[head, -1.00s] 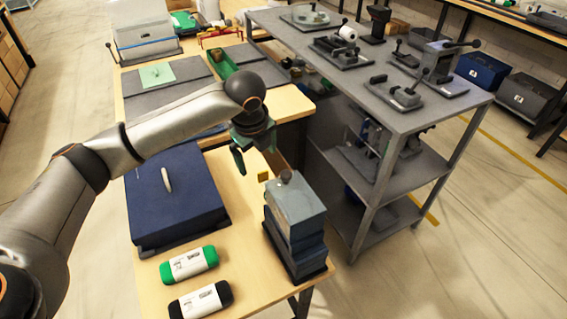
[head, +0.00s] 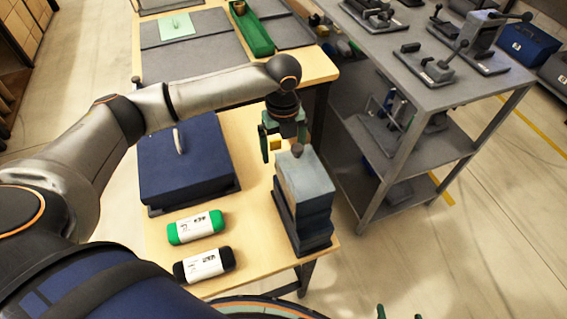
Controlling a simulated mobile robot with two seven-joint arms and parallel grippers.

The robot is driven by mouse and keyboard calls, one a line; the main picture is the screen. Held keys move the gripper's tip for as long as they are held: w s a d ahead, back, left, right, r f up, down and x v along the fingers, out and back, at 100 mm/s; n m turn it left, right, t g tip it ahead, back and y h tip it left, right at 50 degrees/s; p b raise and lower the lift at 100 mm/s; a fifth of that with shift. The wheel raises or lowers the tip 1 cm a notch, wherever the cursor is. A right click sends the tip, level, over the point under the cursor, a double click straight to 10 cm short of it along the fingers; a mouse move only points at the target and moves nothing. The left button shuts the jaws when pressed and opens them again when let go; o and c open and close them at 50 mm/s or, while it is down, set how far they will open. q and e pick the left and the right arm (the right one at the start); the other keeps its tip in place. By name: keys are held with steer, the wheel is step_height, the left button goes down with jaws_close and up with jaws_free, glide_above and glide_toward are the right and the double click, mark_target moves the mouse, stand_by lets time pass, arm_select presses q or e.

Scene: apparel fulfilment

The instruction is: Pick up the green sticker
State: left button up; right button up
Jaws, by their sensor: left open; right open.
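A flat light-green square (head: 177,27) with a small grip on top lies on a grey mat at the back left. A green roll with a white label (head: 196,227) lies on the near table. I cannot tell which of these is the green sticker. My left gripper (head: 281,148), with green fingers, is open and points down above the table, just behind the stacked blue-grey boxes (head: 304,190). A small yellow block (head: 276,145) shows between its fingers; I cannot tell whether they touch it. Only the green fingertips of my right gripper (head: 398,312) show at the bottom edge, apart.
A dark blue case (head: 184,166) and a black roll with a white label (head: 204,264) share the near table. A long green tray (head: 254,33) lies at the back. A grey shelf unit (head: 430,97) with several tools stands close on the right.

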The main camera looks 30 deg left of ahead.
arm_select(q)
steer(key=shift+w+f, duration=0.15)
steer(key=shift+f, duration=1.8)
steer(key=shift+f+p, duration=0.2)
steer(key=shift+p, duration=0.1)
steer(key=shift+c, duration=0.2)
steer(key=c, duration=0.9)
